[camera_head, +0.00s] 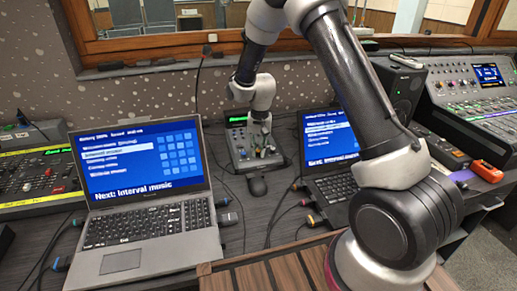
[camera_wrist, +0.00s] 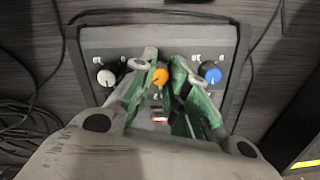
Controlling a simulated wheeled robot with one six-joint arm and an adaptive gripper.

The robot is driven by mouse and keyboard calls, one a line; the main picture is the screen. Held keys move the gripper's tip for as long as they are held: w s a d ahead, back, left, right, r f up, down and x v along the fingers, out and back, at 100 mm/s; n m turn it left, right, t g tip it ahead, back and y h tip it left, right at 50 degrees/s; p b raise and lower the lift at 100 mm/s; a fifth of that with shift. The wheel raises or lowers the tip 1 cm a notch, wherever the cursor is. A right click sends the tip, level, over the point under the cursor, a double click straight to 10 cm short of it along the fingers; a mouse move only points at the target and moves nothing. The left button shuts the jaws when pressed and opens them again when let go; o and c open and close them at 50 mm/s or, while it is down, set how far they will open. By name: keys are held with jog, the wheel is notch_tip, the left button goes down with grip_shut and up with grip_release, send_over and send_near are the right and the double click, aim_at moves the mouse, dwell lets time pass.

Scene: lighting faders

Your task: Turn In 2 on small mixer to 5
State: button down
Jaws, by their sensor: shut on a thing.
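The small mixer (camera_head: 240,158) stands on the desk between two laptops, with my gripper (camera_head: 262,140) down over its panel. In the wrist view its grey panel (camera_wrist: 90,45) bears a row of three knobs: a white knob (camera_wrist: 106,77) at left, an orange knob (camera_wrist: 160,77) in the middle and a blue knob (camera_wrist: 210,73) at right. My gripper (camera_wrist: 163,68) has its green-padded fingers closed on either side of the orange knob. The white and blue knobs stand outside the fingers. The input labels cannot be read, and the lower panel is partly hidden by the fingers.
A left laptop (camera_head: 150,240) and a right laptop (camera_head: 330,190) flank the mixer. A black rounded object (camera_head: 257,187) lies just in front of it. Cables run across the desk. A large mixing console (camera_head: 478,105) and a black speaker (camera_head: 400,85) stand at right.

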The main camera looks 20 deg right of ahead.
aim_at(257, 156)
jog(key=n, duration=0.6)
jog(key=shift+a, duration=0.1)
jog(key=n, duration=0.6)
jog(key=shift+h, duration=0.4)
jog(key=c, duration=1.3)
grip_release()
jog(key=shift+c, duration=0.2)
notch_tip(257, 156, up, 12)
jog(key=shift+s+a, duration=0.3)
jog(key=shift+a, duration=0.05)
